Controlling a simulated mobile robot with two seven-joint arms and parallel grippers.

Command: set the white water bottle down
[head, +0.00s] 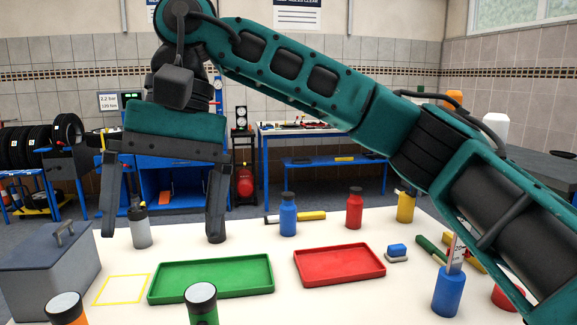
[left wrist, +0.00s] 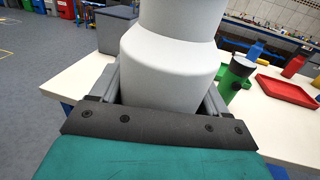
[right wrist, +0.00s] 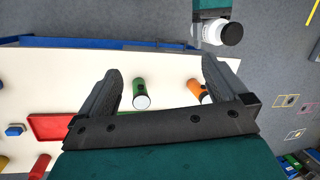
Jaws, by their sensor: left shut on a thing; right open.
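The white water bottle (left wrist: 165,70) fills the middle of the left wrist view, held between the fingers of my left gripper (left wrist: 160,95), which is shut on it. The right wrist view shows the white bottle with a dark cap (right wrist: 228,33) over the grey floor, outside the table edge. My left gripper and this bottle do not show in the head view. My right gripper (head: 162,234) is open and empty above the table, fingers pointing down; it also shows in the right wrist view (right wrist: 160,75).
The white table (head: 320,295) holds a green tray (head: 210,288), red tray (head: 340,277), grey box (head: 45,270) and several bottles. A yellow square outline (head: 122,290) is empty. A light grey bottle (head: 141,230) stands behind it. Green (head: 201,305) and orange (head: 68,310) bottles stand in front.

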